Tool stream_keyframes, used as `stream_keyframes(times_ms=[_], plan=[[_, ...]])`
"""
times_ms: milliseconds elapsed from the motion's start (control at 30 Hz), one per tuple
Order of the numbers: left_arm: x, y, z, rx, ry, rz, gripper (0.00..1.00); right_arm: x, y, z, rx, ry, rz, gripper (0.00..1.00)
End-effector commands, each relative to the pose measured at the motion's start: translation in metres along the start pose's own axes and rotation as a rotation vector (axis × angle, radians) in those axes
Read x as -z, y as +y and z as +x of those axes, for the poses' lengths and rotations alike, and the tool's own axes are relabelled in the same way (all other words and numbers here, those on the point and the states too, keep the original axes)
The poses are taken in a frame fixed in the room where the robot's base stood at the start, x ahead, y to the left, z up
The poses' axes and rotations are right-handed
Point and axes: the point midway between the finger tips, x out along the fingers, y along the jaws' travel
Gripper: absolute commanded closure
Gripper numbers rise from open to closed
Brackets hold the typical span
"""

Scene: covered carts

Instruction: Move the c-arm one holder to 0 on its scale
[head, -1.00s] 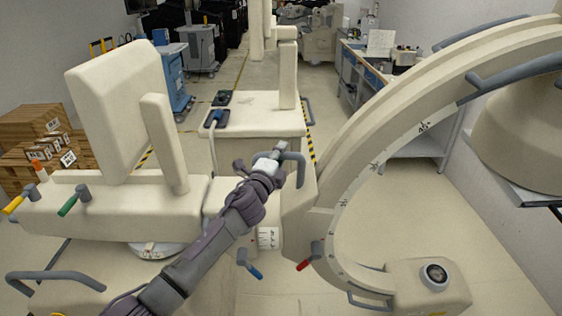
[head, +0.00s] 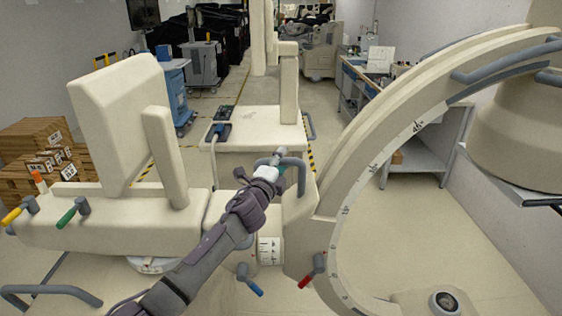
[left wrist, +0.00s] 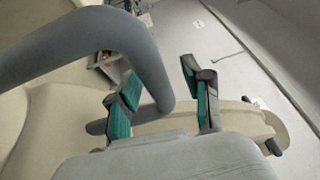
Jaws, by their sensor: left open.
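The cream c-arm holder (head: 300,215) stands at the middle of the head view, with a grey looped handle (head: 303,172) on top. A white scale drum (head: 270,250) with dark marks shows on its left side; its numbers are too small to read. The big c-arm arc (head: 375,165) rises to the right. My left gripper (head: 281,157) is open at the handle. In the left wrist view its green-padded fingers (left wrist: 165,95) are apart, and the grey handle (left wrist: 125,35) curves down between them in the picture. I cannot tell whether they touch. My right gripper is out of view.
A red lever (head: 313,272) and a blue lever (head: 249,281) hang below the holder. The cream base with a green lever (head: 70,214) lies left. Stacked boxes (head: 38,145) stand far left, and a bench (head: 425,150) behind the arc. Open floor shows beyond the arc.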

Motion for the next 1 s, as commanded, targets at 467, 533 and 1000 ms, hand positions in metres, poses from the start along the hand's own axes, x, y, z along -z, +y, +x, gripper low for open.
stream_keyframes(times_ms=[467, 533, 1000], plan=[[-0.001, 0.000, -0.015, 0.001, -0.002, 0.002, 0.50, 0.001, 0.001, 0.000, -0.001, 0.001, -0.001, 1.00], [-0.001, 0.000, -0.021, 0.001, -0.001, 0.002, 0.50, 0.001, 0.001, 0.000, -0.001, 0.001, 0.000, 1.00], [0.000, 0.000, -0.059, 0.000, -0.001, 0.000, 0.50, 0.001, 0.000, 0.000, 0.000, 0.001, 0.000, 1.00]])
